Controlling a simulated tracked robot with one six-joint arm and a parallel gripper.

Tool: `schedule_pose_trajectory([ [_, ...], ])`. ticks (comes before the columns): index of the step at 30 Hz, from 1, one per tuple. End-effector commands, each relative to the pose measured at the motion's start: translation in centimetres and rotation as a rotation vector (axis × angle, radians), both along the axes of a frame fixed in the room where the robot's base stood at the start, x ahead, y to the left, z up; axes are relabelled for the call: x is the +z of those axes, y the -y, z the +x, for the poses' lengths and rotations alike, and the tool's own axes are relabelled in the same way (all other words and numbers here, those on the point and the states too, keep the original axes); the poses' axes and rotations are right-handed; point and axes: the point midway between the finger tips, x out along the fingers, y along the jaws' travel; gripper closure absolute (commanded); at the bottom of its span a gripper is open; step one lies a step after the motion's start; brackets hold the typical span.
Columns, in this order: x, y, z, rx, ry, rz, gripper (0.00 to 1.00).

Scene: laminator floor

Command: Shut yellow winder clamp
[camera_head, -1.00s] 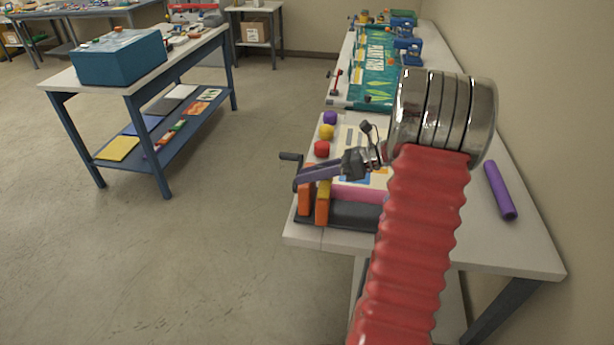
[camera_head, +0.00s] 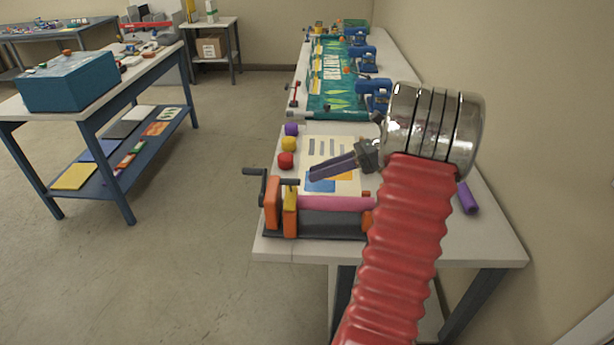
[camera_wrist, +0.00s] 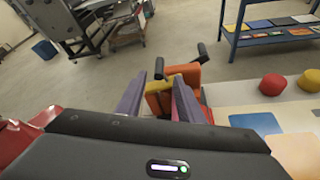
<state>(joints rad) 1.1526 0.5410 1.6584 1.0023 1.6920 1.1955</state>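The winder (camera_head: 325,222) stands at the near end of the right table, with a pink roll (camera_head: 335,203) on a dark base. The yellow winder clamp (camera_head: 290,208) is beside an orange bracket (camera_head: 272,205); a short dark handle sits at its top. I cannot tell if the clamp is shut. My gripper (camera_head: 313,176) is empty, its two purple fingers apart, above and to the right of the clamp. In the wrist view, the yellow clamp (camera_wrist: 173,76) shows between and beyond the fingers (camera_wrist: 158,98), partly hidden by them; no contact is clear.
Red (camera_head: 286,160), yellow (camera_head: 289,144) and purple (camera_head: 291,129) knobs line the table's left edge. A printed sheet (camera_head: 335,150) lies under my gripper. A purple roll (camera_head: 467,198) lies at right, partly behind my arm. The floor at left is open before a blue-legged table (camera_head: 150,75).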

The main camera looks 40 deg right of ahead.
Motion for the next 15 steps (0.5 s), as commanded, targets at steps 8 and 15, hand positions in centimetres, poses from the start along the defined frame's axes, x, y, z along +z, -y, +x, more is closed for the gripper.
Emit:
schedule_pose_trajectory([
  [8,0.26,0.47,-0.43,0.0,0.001,0.001,0.66],
  [15,0.19,0.49,-0.4,0.003,0.009,-0.009,0.76],
])
